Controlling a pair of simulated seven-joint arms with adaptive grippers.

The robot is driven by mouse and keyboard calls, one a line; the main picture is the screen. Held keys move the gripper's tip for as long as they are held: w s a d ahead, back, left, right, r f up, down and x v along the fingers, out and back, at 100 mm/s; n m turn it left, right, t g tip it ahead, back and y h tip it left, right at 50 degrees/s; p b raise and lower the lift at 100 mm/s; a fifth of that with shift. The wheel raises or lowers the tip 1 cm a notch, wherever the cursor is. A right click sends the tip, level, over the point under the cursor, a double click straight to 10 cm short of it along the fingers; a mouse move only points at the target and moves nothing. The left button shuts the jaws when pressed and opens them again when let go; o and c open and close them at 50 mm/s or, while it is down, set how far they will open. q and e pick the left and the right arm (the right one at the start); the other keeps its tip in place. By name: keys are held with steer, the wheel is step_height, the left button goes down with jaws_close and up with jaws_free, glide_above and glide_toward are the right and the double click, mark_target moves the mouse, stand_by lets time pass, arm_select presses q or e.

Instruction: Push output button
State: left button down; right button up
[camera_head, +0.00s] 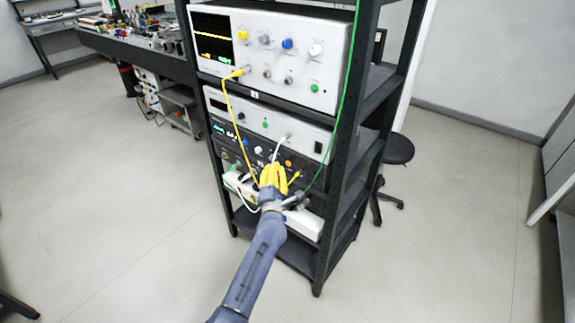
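My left gripper (273,170) has yellow fingers and is in front of the lower units of a black rack, over the dark-fronted unit (245,150) with a lit blue display. The fingers are close together; whether they are open or shut is unclear, and I see nothing held. They hide part of that unit's front. An orange round control (289,164) shows just right of and above the fingers. I cannot tell which control is the output button, nor whether the fingers touch the panel. My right gripper is not in view.
A white oscilloscope (275,50) sits on the rack above a white unit (300,133). Yellow (231,120), green (345,90) and white cables hang across the front. The rack's right post (340,150) stands beside the arm.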

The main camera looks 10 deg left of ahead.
arm_select(q)
steer(key=shift+s+a, duration=0.4)
steer(key=shift+s, duration=0.25)
steer(key=shift+s+a, duration=0.35)
steer(key=shift+s, duration=0.3)
steer(key=shift+s+a, duration=0.4)
steer(key=shift+s, duration=0.25)
